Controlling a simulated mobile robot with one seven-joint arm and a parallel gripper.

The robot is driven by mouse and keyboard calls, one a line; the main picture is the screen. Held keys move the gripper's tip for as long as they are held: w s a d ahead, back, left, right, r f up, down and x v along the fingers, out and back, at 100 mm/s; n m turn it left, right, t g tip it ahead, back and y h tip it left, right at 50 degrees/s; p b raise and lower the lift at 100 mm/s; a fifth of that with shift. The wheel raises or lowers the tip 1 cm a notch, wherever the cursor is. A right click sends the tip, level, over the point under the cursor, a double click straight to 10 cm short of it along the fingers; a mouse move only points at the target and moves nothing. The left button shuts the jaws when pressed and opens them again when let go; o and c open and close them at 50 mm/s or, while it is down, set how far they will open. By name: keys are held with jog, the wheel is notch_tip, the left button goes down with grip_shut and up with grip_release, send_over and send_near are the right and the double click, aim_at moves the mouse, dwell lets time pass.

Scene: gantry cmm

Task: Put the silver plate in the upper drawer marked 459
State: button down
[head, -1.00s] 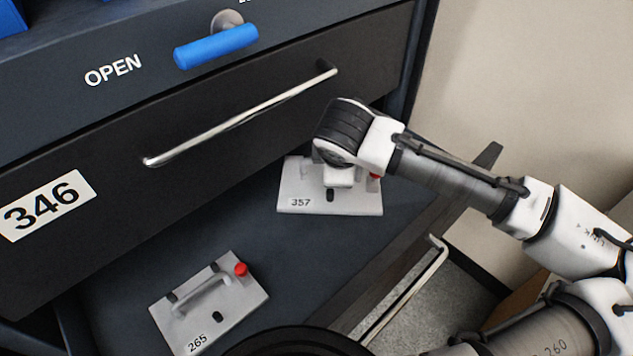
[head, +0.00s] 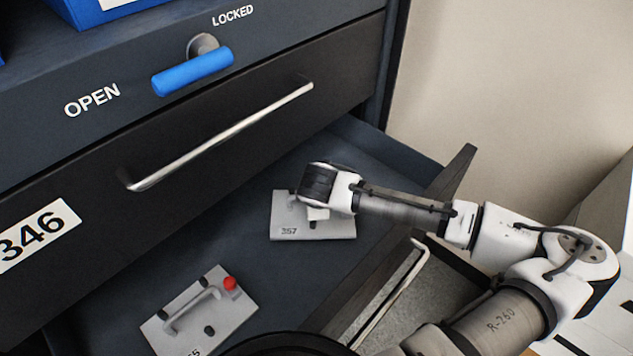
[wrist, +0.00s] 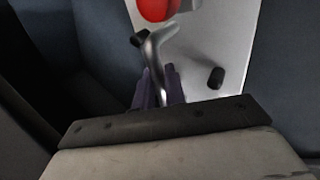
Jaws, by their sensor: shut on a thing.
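A silver plate marked 357 (head: 287,231) is at the open lower drawer (head: 265,275), under my gripper (head: 316,212). In the wrist view my gripper (wrist: 160,92) is shut on the bent bar handle of this plate (wrist: 228,45), near a red knob (wrist: 157,8) and a black peg. The arm covers part of the plate in the head view. I cannot tell whether it rests on the drawer floor or hangs just above it. A closed upper drawer (head: 95,205) bears the label 346. I see no label 459.
A second silver plate (head: 230,315), with a handle and red knob, lies in the open drawer at lower left. A blue lever (head: 193,72) between OPEN and LOCKED sits above the closed drawer's handle (head: 220,140). A beige wall (head: 500,80) stands at the right.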

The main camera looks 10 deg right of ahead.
jog(key=w, duration=0.1)
jog(key=w+p, duration=0.1)
jog(key=w, duration=0.2)
jog(key=shift+d+r, duration=0.25)
jog(key=shift+d, duration=0.15)
jog(key=shift+w+f+p, duration=0.15)
jog(key=shift+w+p, duration=0.15)
jog(key=shift+p, duration=0.15)
jog(key=shift+s+f, duration=0.1)
jog(key=shift+f, duration=0.5)
jog(key=c, duration=1.5)
grip_release()
jog(key=shift+o, duration=0.2)
jog(key=b+v, duration=0.1)
jog(key=v, duration=1.1)
jog(key=shift+b, duration=0.35)
jog(key=shift+s+d, duration=0.1)
